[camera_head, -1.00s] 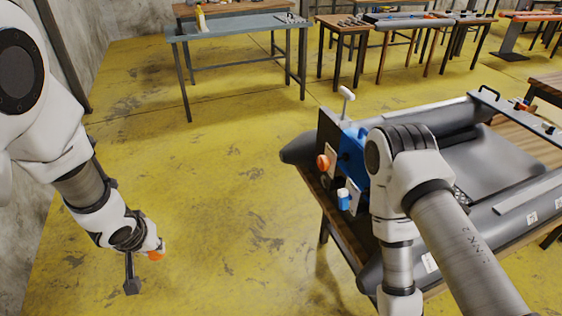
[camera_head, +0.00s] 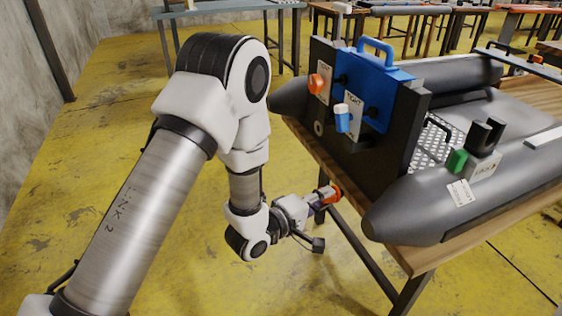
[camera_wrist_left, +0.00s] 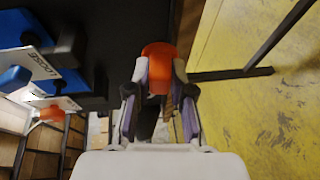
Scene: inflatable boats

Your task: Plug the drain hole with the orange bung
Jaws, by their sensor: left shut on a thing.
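My left gripper (camera_head: 322,197) is shut on the orange bung (camera_head: 334,191), below and slightly right of the drain hole, in front of the table edge. In the left wrist view the bung (camera_wrist_left: 159,57) shows between the two fingertips of the left gripper (camera_wrist_left: 158,88), its orange head pointing away from the palm. The drain hole (camera_head: 318,128) looks like a small pale ring low on the boat's dark transom (camera_head: 335,130). The bung is apart from the hole. The hole cannot be made out in the wrist view. My right gripper is not in view.
The grey inflatable boat (camera_head: 410,208) lies on a wooden table (camera_head: 425,258). Its transom carries an orange knob (camera_head: 317,84), a blue-and-white part (camera_head: 341,118) and a blue handled block (camera_head: 377,85). The yellow floor left of the table is clear.

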